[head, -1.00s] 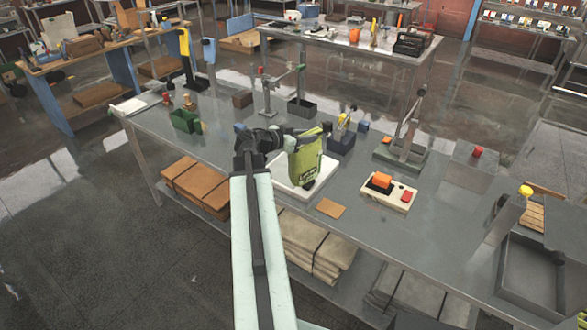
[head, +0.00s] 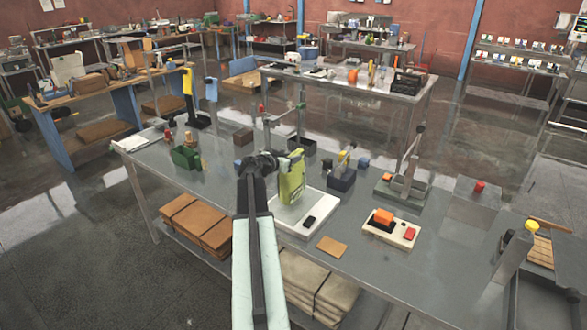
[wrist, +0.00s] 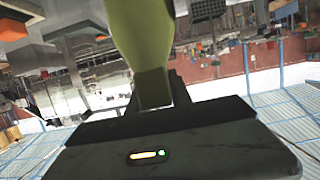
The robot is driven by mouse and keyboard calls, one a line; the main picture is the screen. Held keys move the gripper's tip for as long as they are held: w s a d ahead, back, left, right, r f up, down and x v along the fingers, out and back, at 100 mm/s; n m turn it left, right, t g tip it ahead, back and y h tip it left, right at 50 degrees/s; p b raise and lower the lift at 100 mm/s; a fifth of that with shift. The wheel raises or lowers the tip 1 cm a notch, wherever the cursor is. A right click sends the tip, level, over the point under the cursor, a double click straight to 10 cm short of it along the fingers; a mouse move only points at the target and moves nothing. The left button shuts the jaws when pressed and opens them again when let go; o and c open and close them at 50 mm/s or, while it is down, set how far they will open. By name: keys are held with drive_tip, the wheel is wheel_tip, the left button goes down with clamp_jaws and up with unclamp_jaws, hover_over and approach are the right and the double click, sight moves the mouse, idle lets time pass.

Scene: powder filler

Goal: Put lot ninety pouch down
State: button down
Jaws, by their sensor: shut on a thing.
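The lot ninety pouch is a lime-green pouch (head: 291,178) with a dark label patch, upright over a white scale (head: 305,218) on the grey bench. My gripper (head: 265,164) is shut on the pouch from its left side. In the wrist view the green pouch (wrist: 147,45) rises from between the jaws (wrist: 153,90). I cannot tell whether the pouch's lower edge touches the scale plate. The pouch's lettering is too small to read.
A tan card (head: 332,246) and a white device with orange and red parts (head: 391,228) lie right of the scale. A dark blue bin (head: 341,180) stands behind it. A green bin (head: 186,157) is at the left.

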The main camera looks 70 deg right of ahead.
drive_tip(key=shift+d, duration=0.65)
wheel_tip(320, 180, down, 4)
drive_tip(key=b, duration=0.4)
drive_tip(key=c, duration=1.2)
unclamp_jaws()
drive_tip(key=shift+o, duration=0.2)
drive_tip(key=p+v, duration=0.4)
drive_tip(key=v, duration=0.8)
drive_tip(key=shift+r, duration=0.25)
